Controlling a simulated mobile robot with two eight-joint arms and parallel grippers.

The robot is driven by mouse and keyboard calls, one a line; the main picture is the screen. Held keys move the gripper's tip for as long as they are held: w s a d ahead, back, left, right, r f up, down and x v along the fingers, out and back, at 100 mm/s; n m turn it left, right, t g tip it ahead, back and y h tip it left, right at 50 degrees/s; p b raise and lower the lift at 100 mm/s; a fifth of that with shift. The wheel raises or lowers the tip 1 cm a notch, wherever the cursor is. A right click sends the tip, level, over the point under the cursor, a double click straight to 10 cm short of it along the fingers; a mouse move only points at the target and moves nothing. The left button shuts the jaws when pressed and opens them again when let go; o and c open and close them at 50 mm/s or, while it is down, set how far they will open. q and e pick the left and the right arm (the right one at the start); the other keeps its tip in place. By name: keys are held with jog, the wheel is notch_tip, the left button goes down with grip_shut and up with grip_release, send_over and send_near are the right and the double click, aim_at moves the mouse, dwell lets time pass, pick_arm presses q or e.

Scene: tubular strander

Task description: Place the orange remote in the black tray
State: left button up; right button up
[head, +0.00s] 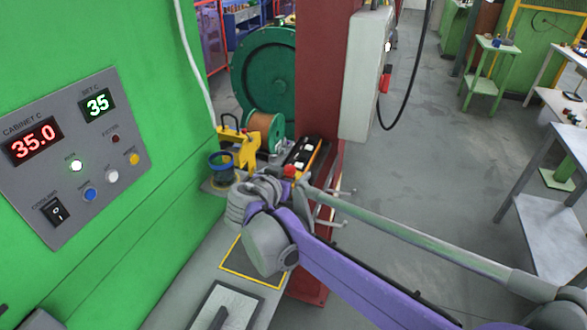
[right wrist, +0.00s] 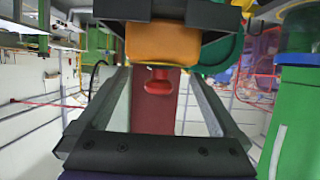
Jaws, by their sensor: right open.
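The orange remote (head: 313,151), with a black face and white buttons, stands beside the red column; a red knob (head: 290,171) shows at its near end. In the right wrist view its orange body (right wrist: 163,45) and red knob (right wrist: 158,85) show between the fingers. My right gripper (head: 318,205) is open just in front of the remote; the view does not settle whether its fingers touch it. My left gripper is not in view.
A yellow-outlined dark area (head: 240,262) lies on the ledge above the tray, partly behind my arm. A blue-rimmed pot (head: 220,172) and a yellow fixture (head: 243,146) stand by the green cabinet (head: 150,110). The red column (head: 322,80) and grey box (head: 365,75) rise behind.

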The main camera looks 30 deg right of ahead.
jog(key=v, duration=0.6)
jog(key=shift+s+a+r, duration=0.15)
jog(key=shift+s, duration=0.05)
jog(key=s+a+f+n+g+y, duration=0.1)
jog(key=s+a+f+n+y, duration=0.2)
jog(key=s+f, duration=0.7)
jog(key=s+a+f+n+g+y, duration=0.2)
jog(key=s+f+n+y, duration=0.4)
jog(key=s+f, duration=0.4)
jog(key=shift+s+a+n+y, duration=0.4)
jog(key=shift+a+y, duration=0.3)
jog(key=shift+a, duration=0.1)
